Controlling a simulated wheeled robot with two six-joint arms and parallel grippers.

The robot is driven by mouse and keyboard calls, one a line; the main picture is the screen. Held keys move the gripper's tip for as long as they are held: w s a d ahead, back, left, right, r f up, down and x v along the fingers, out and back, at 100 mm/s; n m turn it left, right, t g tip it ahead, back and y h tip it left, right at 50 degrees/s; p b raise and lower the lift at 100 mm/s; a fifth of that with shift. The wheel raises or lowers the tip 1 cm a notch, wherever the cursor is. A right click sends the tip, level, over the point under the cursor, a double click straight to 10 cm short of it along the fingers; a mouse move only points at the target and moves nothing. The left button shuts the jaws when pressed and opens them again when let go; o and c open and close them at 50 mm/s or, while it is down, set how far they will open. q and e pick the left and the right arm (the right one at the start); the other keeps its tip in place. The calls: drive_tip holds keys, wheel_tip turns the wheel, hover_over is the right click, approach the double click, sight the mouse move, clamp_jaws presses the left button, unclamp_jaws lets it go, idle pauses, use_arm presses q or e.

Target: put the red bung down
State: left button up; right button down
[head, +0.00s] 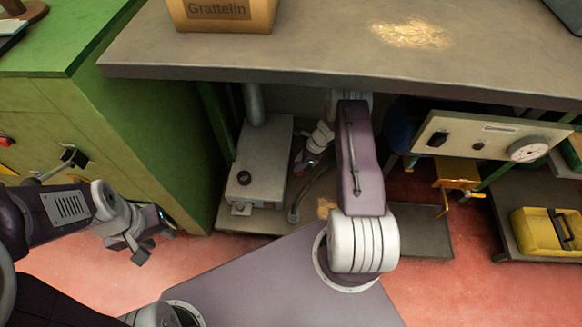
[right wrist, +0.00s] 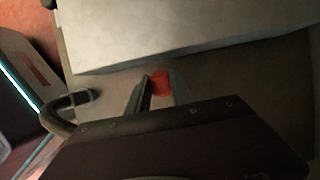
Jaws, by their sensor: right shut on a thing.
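In the right wrist view the red bung (right wrist: 160,82) sits between the two fingers of my right gripper (right wrist: 157,88), which is shut on it. The bung is over a dull brown surface, beside a pale box edge; I cannot tell whether it touches the surface. In the head view my right arm reaches under the worktop, and my right gripper (head: 303,164) is low beside a grey box-shaped device (head: 262,160). The bung is too small to make out clearly there. My left gripper (head: 132,243) hangs in front of the green cabinet, away from the bung; its jaw opening is unclear.
The grey worktop (head: 300,55) overhangs my right arm. A curved pipe (head: 294,213) stands near the device and shows in the right wrist view (right wrist: 68,103). A pale panel with a dial (head: 490,135) and a yellow case (head: 545,232) are at right. The green cabinet (head: 130,130) closes the left.

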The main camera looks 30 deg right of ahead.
drive_tip(key=shift+f, duration=0.1)
wheel_tip(320, 180, down, 4)
drive_tip(key=b, duration=0.4)
drive_tip(key=shift+s, duration=0.1)
drive_tip(key=shift+r, duration=0.3)
drive_tip(key=shift+f, duration=0.2)
drive_tip(key=c, duration=1.1)
unclamp_jaws()
drive_tip(key=shift+c, duration=0.2)
